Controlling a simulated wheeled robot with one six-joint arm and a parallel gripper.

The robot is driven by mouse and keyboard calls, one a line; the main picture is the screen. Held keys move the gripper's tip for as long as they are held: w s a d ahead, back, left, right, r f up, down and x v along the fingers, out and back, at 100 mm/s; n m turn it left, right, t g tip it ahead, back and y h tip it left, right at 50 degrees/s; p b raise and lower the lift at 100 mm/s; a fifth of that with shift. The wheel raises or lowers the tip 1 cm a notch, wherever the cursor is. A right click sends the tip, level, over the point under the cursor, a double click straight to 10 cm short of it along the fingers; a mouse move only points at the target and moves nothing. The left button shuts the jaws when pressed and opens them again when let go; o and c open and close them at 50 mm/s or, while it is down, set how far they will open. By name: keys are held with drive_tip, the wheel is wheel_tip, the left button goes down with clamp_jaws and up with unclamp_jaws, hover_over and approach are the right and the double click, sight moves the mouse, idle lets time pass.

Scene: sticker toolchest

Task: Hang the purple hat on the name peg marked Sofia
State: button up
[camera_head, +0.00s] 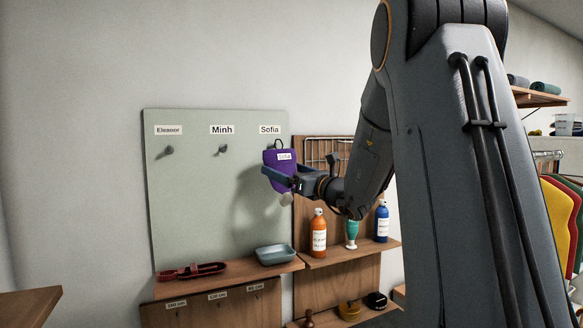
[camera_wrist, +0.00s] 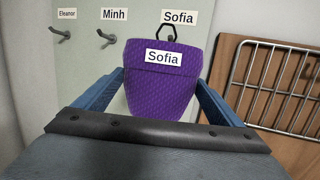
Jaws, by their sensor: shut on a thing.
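The purple hat (camera_head: 281,165) carries a white Sofia tag and has a dark loop at its top. My gripper (camera_head: 280,178) is shut on the hat and holds it upright in front of the pale green board (camera_head: 185,205), below the Sofia label (camera_head: 270,129). In the wrist view the hat (camera_wrist: 163,88) sits between my blue fingers (camera_wrist: 160,105), and its loop shows just under the Sofia label (camera_wrist: 179,17).
The Minh peg (camera_head: 223,149) and Eleanor peg (camera_head: 169,150) are bare. A blue-grey tray (camera_head: 275,255) and a red item (camera_head: 192,271) lie on the shelf below. A wire rack (camera_wrist: 282,85) hangs right of the board. An orange bottle (camera_head: 318,235) and others stand below it.

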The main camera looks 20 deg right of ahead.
drive_tip(key=shift+w+f, duration=0.15)
drive_tip(key=shift+w, duration=1.45)
drive_tip(key=shift+w+f+b, duration=0.45)
drive_tip(key=shift+w+b, duration=0.3)
drive_tip(key=shift+b, duration=0.15)
drive_tip(key=o, duration=0.8)
drive_tip(key=shift+o, duration=0.2)
